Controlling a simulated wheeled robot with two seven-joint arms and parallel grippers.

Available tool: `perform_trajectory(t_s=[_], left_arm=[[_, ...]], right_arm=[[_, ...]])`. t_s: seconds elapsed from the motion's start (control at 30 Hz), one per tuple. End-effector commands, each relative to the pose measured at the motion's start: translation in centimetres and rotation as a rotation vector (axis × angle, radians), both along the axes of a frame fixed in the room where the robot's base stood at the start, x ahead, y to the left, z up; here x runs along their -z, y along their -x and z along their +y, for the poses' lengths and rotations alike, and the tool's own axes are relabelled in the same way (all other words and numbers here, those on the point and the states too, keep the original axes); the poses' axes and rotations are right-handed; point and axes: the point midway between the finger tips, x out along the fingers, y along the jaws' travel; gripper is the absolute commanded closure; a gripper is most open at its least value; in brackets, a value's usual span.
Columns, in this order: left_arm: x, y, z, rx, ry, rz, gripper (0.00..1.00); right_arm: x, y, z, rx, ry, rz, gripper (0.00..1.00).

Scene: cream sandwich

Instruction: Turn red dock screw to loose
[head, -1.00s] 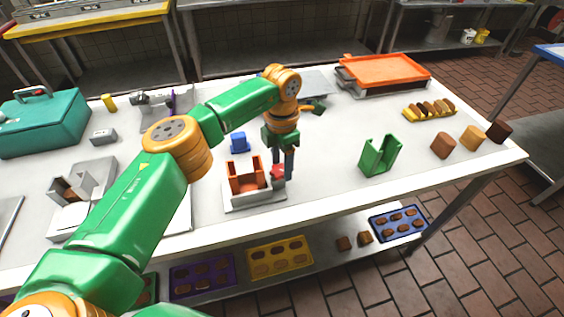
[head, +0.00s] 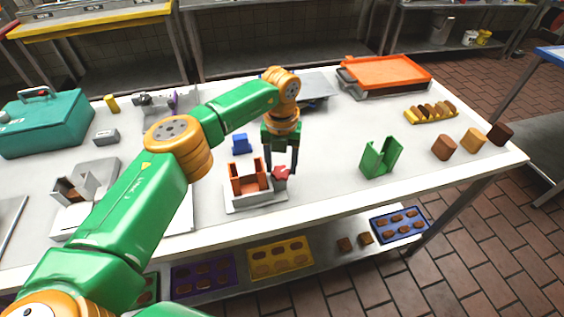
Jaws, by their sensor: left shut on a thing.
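The red dock screw (head: 281,173) is a small red knob on the right side of a grey dock. The dock (head: 258,203) stands near the front edge of the table and holds an orange-red open-topped holder (head: 248,180). My left gripper (head: 281,171) points down over the screw, with its dark fingers on either side of the knob, shut on it. The screw's lower part is hidden by the dock's grey block. My right gripper is not in view.
A small blue block (head: 240,144) lies behind the dock. A green holder (head: 380,158) stands to the right with clear table between. An orange tray (head: 385,75) is at the back right, and a teal box (head: 42,122) at the left.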

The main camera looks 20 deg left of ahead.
Motion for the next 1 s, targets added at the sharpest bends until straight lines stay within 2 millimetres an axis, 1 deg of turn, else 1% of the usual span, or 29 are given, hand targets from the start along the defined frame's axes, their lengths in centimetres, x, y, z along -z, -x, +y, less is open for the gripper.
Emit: perform_trajectory(t_s=[0.2,0.5,0.7,1.0], left_arm=[[0.08,0.12,0.07,-0.156,0.000,0.004,0.97],[0.10,0.15,0.13,-0.296,-0.001,0.004,0.97],[0.12,0.16,0.14,-0.335,-0.001,0.004,0.97],[0.14,0.17,0.14,-0.345,-0.001,0.004,0.97]], right_arm=[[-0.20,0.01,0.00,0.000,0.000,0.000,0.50],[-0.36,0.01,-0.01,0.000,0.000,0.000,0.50],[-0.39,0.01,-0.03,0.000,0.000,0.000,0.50],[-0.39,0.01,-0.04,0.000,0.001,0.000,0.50]])
